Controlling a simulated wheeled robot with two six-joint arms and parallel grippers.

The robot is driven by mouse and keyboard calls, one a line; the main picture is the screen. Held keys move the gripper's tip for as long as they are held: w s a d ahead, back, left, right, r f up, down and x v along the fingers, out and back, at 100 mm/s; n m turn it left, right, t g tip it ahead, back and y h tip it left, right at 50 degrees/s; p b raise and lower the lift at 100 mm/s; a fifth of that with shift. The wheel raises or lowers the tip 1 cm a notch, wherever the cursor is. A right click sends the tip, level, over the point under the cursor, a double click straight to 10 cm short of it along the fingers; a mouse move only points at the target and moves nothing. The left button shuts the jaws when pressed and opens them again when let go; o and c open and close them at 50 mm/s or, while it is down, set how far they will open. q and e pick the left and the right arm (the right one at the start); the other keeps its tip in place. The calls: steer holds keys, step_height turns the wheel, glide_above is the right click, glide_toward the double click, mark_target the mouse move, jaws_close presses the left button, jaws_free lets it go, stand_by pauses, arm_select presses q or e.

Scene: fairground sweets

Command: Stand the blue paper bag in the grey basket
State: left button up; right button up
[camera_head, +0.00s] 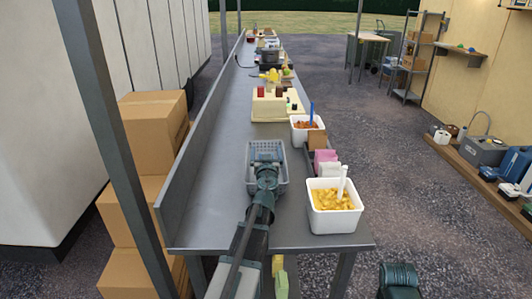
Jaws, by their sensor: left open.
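The grey basket (284,178) stands on the long grey counter near its front end. My left gripper (266,156) is open, reaching over the basket from the near side. A blue-grey shape shows at its fingers inside the basket. It may be the blue paper bag, but the gripper covers much of it, and I cannot tell whether it is upright or touching the fingers. No other blue bag shows. A dark green part of my right arm (400,280) is at the bottom edge; its fingers cannot be made out.
Right of the basket are a white tub of yellow food (325,223) with an upright white handle, pink (324,158) and brown (316,139) bags, and another tub (298,135) with a blue handle. A cream stand (270,108) is behind. The counter left of the basket is clear.

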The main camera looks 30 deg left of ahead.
arm_select(q)
steer(key=r+p+v, duration=0.1)
steer(key=v, duration=1.1)
